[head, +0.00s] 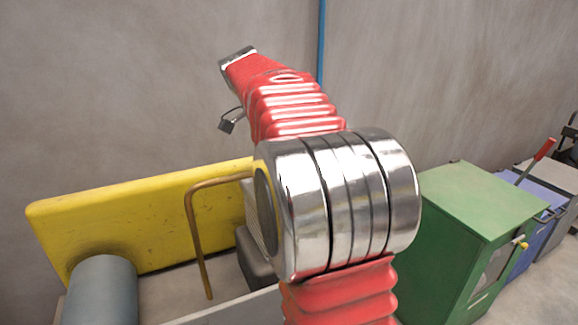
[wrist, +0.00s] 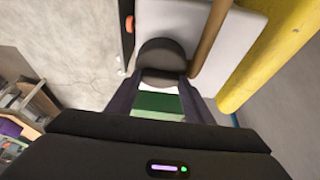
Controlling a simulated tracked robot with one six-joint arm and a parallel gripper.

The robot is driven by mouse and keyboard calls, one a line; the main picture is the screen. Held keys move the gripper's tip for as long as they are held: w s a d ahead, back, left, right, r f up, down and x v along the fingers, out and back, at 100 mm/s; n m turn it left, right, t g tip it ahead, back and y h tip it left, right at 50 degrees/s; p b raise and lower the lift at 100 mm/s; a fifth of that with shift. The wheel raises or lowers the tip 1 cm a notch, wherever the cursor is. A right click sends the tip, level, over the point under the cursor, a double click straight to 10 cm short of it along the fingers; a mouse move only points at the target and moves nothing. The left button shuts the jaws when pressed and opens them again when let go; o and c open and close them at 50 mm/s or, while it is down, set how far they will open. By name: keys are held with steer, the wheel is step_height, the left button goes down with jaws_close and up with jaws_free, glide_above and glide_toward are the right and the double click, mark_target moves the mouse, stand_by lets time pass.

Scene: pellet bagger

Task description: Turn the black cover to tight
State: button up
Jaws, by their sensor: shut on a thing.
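The black cover (wrist: 163,52) is a dark, rounded piece in front of a pale panel, at the upper middle of the wrist view. My gripper (wrist: 162,80) has its two dark fingers at the left and right of the cover's lower part, shut on it. The contact itself is partly dark and hard to see. A green and white patch shows between the fingers below the cover. In the head view my red and silver arm fills the middle, and I cannot make out my gripper or the cover there. I see no mark showing how tight the cover is.
A brown bent pipe (head: 197,235) stands close by and passes right of the cover in the wrist view (wrist: 210,38). A yellow barrier (head: 150,215) and a grey-blue cylinder (head: 100,290) are at left. A green cabinet (head: 470,210) stands at right, with a blue bin (head: 530,245) beyond.

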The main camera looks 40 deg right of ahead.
steer(key=shift+s, duration=0.1)
steer(key=o, duration=1)
steer(key=shift+o, duration=0.2)
steer(key=shift+r, duration=0.15)
steer(key=v, duration=1.3)
steer(key=shift+r, duration=0.15)
